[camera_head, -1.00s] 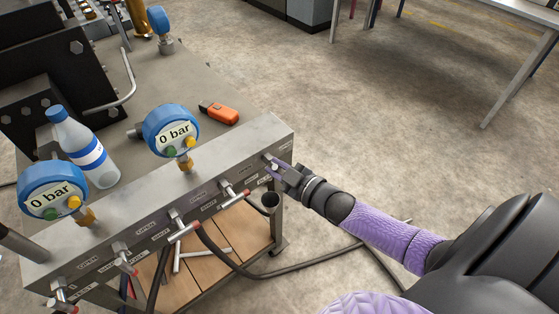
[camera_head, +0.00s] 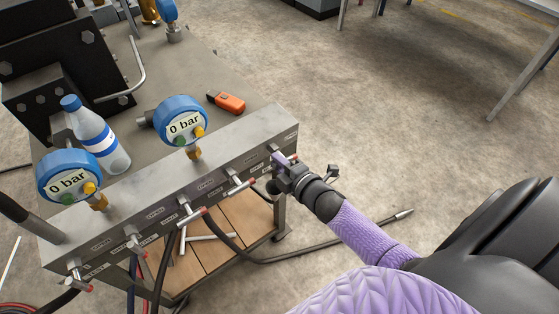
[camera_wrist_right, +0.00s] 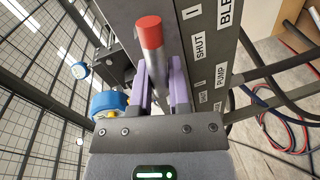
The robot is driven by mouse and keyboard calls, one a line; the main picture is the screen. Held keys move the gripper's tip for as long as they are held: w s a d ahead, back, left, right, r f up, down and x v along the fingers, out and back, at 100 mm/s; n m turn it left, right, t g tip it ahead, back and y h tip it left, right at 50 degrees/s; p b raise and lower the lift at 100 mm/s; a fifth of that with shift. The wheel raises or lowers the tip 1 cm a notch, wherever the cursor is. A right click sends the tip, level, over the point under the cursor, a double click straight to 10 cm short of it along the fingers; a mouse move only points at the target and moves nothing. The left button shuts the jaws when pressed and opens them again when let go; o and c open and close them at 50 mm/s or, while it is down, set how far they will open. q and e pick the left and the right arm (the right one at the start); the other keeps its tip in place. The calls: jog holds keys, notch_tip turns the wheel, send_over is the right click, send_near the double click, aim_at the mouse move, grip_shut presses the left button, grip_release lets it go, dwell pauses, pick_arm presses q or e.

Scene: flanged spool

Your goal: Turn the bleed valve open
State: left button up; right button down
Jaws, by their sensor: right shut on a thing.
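The bleed valve's handle is a grey bar with a red tip (camera_wrist_right: 149,33), seen close in the right wrist view. My right gripper (camera_head: 283,164) is at the right end of the grey manifold block (camera_head: 232,140). In the right wrist view its purple fingers (camera_wrist_right: 162,92) are on both sides of the bar, shut on it. Beside it are a SHUT label (camera_wrist_right: 199,46) and a partly cut label beginning BLE (camera_wrist_right: 224,12). In the head view the gripper hides the handle. My left gripper is not in view.
Other red-tipped valve handles (camera_head: 240,187) stick out along the block's front. Two blue gauges (camera_head: 181,120) read 0 bar. A bottle (camera_head: 100,140) and an orange device (camera_head: 227,102) stand or lie behind. A black hose (camera_head: 330,248) runs below.

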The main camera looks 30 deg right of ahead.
jog(key=shift+f+n, duration=0.2)
jog(key=shift+n, duration=0.5)
jog(key=c, duration=0.6)
grip_release()
jog(key=shift+s, duration=0.15)
jog(key=p+v, duration=0.2)
jog(key=v, duration=0.7)
jog(key=shift+s+a+r, duration=0.1)
jog(key=shift+s+a, duration=0.05)
jog(key=shift+s, duration=0.2)
